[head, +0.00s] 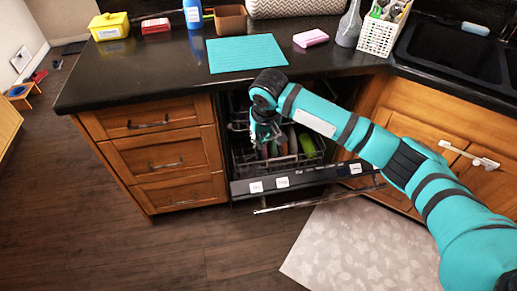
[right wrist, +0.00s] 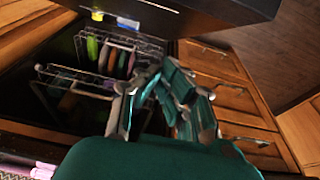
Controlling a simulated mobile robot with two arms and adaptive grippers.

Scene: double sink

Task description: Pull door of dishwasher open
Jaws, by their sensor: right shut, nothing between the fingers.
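The dishwasher door (head: 330,175) is partly open, tilted outward from the cabinet front. Its dark top edge carries several white labels, and a metal bar handle (head: 315,200) runs along its outer side. Behind it, the dishwasher rack (head: 240,158) holds upright dishes, one green; the rack also shows in the right wrist view (right wrist: 112,62). My right gripper (head: 264,140) is above the rack, on the inner side of the door and apart from the handle. Its fingers (right wrist: 166,80) are shut and empty. The left gripper is not in view.
The dark countertop (head: 150,75) overhangs the opening, with a teal mat (head: 245,53) and a pink sponge (head: 311,38) on it. Wooden drawers (head: 165,160) flank the dishwasher on the left.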

